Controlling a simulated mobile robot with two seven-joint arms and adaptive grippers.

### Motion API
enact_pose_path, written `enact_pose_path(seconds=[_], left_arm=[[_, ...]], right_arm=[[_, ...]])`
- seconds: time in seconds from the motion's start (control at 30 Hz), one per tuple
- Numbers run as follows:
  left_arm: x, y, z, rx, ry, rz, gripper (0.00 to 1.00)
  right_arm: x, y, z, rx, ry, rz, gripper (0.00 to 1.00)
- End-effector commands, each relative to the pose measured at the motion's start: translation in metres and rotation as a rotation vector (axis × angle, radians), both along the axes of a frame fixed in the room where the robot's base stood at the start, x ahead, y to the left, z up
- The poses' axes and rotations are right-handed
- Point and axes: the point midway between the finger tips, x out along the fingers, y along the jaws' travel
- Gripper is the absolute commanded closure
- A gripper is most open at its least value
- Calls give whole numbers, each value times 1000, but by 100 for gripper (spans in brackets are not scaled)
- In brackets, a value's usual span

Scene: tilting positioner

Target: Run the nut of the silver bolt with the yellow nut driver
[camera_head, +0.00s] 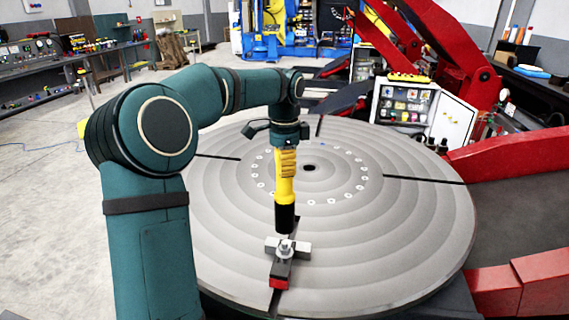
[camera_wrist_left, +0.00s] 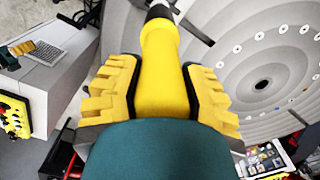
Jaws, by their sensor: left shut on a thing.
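The yellow nut driver (camera_head: 285,190) hangs upright over the round table, its black socket end (camera_head: 284,217) pointing down. My left gripper (camera_head: 286,160) is shut on its upper part. In the left wrist view the ribbed yellow finger pads of the gripper (camera_wrist_left: 160,95) press both sides of the nut driver (camera_wrist_left: 162,60). The silver bolt with its nut (camera_head: 286,247) stands on a grey clamp with a red end block (camera_head: 279,283) near the table's front edge. The socket end shows just above the bolt in the picture; a gap in depth cannot be judged. My right gripper is out of view.
The grey round positioner table (camera_head: 410,235) has ring grooves, dark radial slots and a centre hole. Red machine arms (camera_head: 515,160) stand at the right. A white control panel (camera_head: 403,103) stands behind. The rest of the tabletop is clear.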

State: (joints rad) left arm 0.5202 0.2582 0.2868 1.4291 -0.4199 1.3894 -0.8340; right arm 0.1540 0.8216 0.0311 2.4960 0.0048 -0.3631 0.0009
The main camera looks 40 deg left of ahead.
Motion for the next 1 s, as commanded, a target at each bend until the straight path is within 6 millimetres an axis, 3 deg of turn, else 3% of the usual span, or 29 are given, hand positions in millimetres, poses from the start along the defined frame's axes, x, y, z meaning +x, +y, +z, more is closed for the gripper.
enact_pose_path(seconds=[0.03,0.6,1.0], left_arm=[[0,0,3,0,-3,-1,100],[0,0,-44,1,-2,-1,100],[0,0,-46,0,-3,-1,100]], right_arm=[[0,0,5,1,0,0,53],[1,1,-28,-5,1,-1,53],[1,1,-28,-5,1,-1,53]])
